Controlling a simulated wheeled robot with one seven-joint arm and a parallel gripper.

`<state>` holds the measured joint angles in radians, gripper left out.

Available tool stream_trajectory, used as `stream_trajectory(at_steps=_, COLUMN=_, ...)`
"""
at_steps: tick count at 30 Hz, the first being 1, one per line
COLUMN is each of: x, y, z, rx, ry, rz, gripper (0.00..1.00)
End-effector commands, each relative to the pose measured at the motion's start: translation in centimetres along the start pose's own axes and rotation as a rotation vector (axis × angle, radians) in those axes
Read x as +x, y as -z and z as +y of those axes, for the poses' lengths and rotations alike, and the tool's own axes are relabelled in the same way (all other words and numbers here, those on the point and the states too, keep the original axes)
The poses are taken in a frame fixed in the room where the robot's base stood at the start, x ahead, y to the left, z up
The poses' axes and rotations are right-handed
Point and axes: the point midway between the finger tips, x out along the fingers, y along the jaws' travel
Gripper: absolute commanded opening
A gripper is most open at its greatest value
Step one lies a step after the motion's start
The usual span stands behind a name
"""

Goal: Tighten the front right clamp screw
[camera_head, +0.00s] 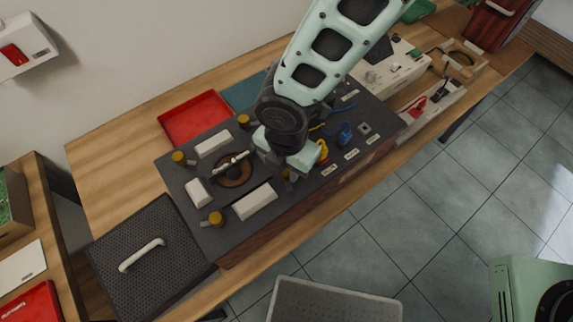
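A dark fixture panel (190,240) lies on the wooden bench with yellow-brass clamp screws near its corners. The back left screw (179,157), the back right screw (243,120) and the front left screw (215,219) show clearly. The front right clamp screw (288,175) shows only in part, just below the end of my arm. My gripper (291,160) is over that corner, close to the screw. Its fingers are mostly hidden by my wrist, so I cannot tell whether they touch the screw or are shut on it.
White blocks (255,201) and a round part with a silver handle (232,172) sit between the screws. Blue and yellow items (344,132) lie to the right. A red tray (195,117) is behind, and a black mesh cover (148,262) is at the left.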

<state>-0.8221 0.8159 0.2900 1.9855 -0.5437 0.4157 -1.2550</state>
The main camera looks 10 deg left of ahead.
Motion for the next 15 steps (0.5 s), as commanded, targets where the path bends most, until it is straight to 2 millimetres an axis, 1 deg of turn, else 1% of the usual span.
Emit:
stream_trajectory(at_steps=10, x=0.01, y=0.0, z=0.01, rx=0.018, ry=0.0, rz=0.0, gripper=0.01)
stream_trajectory(at_steps=15, x=0.07, y=0.0, z=0.04, rx=0.083, ry=-0.001, rz=0.0, gripper=0.01)
